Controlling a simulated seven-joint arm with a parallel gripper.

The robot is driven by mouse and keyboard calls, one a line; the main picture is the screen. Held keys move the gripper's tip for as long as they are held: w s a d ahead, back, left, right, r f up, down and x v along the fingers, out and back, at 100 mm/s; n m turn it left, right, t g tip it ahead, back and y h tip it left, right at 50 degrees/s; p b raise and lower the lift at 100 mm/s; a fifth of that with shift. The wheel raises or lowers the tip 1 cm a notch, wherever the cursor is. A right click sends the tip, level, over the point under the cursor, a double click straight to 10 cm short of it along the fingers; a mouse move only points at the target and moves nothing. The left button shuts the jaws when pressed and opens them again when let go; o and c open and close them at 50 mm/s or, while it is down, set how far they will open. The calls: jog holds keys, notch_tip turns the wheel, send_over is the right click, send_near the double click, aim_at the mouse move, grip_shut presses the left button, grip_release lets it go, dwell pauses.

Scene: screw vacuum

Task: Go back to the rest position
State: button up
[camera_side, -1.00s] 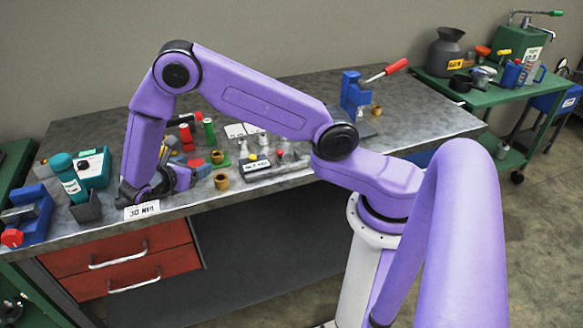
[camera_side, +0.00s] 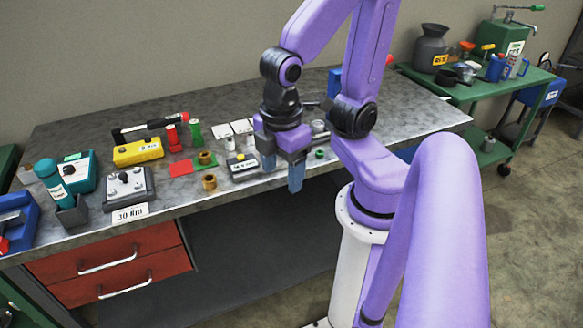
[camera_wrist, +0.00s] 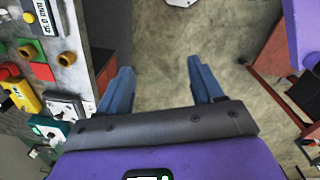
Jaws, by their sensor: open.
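My gripper (camera_side: 283,172) hangs pointing down at the front edge of the grey workbench (camera_side: 330,95) in the side view. In the wrist view my gripper (camera_wrist: 163,85) has its two blue fingers wide apart with only concrete floor between them. It is open and empty, clear of the objects on the bench. No object touches the fingers in either view.
Left on the bench are a grey box with knobs (camera_side: 129,188), a "30 Nm" label (camera_side: 130,214), a teal bottle (camera_side: 50,178) and a yellow box (camera_side: 138,151). Brass rings (camera_side: 209,182) sit mid-bench. A green cart (camera_side: 530,95) stands right. Floor in front is clear.

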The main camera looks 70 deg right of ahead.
jog(key=shift+s+d+r+y, duration=0.15)
jog(key=shift+s+y, duration=0.25)
jog(key=shift+s, duration=0.55)
